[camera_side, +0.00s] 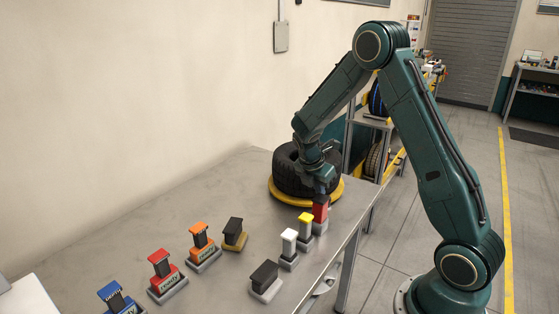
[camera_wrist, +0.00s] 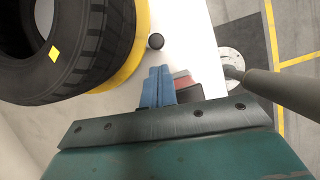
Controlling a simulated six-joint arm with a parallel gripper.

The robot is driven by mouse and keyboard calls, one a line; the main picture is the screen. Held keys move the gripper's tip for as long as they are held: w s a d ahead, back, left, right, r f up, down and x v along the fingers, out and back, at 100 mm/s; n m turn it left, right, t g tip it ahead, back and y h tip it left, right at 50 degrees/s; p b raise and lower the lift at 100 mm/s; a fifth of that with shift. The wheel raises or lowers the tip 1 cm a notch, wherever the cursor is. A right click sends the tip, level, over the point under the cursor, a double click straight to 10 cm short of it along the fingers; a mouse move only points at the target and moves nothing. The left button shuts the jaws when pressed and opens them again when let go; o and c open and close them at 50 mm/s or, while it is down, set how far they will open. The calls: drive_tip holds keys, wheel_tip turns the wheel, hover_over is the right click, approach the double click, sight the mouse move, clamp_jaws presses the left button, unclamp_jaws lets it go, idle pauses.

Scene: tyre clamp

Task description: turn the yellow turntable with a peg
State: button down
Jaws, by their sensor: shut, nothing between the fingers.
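The yellow turntable (camera_side: 289,201) lies on the grey workbench with a black tyre (camera_side: 292,180) on top.
A red-topped block (camera_side: 320,212) stands close under my gripper. Beside it are yellow-topped (camera_side: 305,220) and white-topped (camera_side: 289,238) blocks and a black one (camera_side: 265,277). Orange (camera_side: 199,232), red (camera_side: 159,262) and blue blocks line the left.

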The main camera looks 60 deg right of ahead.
drive_tip(key=shift+x, duration=1.95)
drive_tip(key=shift+s+d, duration=0.1)
drive_tip(key=shift+s+d, duration=0.2)
drive_tip(key=shift+s+d+n+t, duration=0.3)
drive_tip(key=shift+s+d+n, duration=0.2)
drive_tip(key=shift+d+n, duration=0.15)
